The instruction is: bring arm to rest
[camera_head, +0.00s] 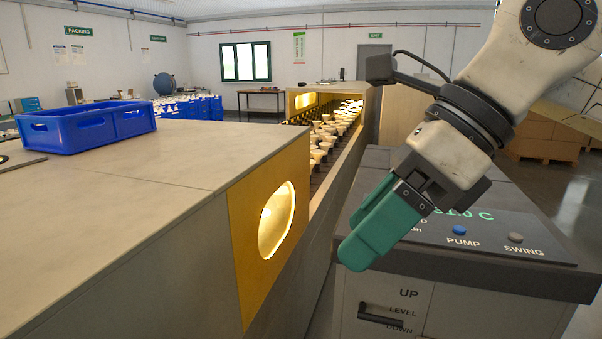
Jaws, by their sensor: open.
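My gripper (362,232) hangs at the end of my arm on the right side of the view, with green fingers pointing down and left. It is open and I see nothing between the fingers. It appears in front of a grey control cabinet and covers part of its panel (490,238). I cannot tell how far the fingers are from the panel. My arm comes in from the upper right corner.
A blue crate (88,128) stands on the grey worktop (110,190) at left. A yellow panel with a lit oval opening (277,220) faces the gap beside the cabinet. Bulbs (325,135) line a conveyor behind. Cardboard boxes (545,138) stand at right.

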